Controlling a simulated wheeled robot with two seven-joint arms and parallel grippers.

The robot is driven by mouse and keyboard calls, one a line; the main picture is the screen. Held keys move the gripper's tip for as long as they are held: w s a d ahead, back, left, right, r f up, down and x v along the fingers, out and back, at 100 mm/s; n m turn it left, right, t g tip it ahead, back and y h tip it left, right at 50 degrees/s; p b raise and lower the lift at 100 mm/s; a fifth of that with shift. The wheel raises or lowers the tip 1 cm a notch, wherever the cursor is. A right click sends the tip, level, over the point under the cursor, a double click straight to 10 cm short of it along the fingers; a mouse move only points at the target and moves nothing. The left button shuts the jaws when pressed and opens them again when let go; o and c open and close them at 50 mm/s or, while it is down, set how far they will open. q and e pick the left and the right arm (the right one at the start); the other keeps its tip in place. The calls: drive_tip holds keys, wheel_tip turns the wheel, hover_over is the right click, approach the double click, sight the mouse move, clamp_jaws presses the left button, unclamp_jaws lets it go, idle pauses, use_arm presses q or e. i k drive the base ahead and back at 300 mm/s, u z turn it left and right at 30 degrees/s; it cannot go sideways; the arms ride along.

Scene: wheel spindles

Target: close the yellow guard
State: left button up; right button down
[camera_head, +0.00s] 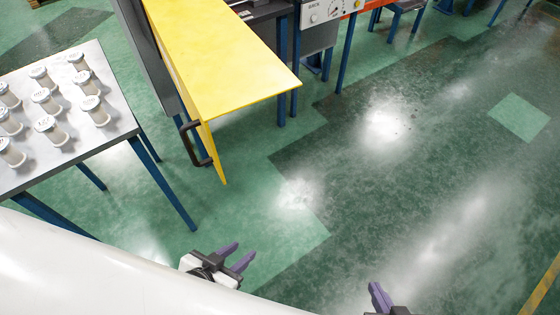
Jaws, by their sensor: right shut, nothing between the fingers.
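The yellow guard (225,65) is a large yellow panel with a bent-down front side, standing out from the grey machine at the top of the view. A dark handle (191,143) is fixed on its left side near the lower corner. My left gripper (240,255) is at the bottom middle, below and slightly right of the handle, well apart from the guard. Its two purple fingers are spread and hold nothing. My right gripper (376,290) is at the bottom edge, farther right, with its purple fingers together and empty. Its lower part is cut off.
A grey table (85,147) on blue legs stands at the left with several white-capped spools (47,98) on it. A machine panel with dials (320,12) is at the top, right of the guard. The green floor (420,190) at the right is clear.

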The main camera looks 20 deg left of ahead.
sight(218, 66)
drive_tip(key=z, duration=0.95)
drive_tip(key=k, duration=0.85)
drive_tip(key=u, duration=1.35)
drive_tip(key=i, duration=0.25)
drive_tip(key=u, duration=0.1)
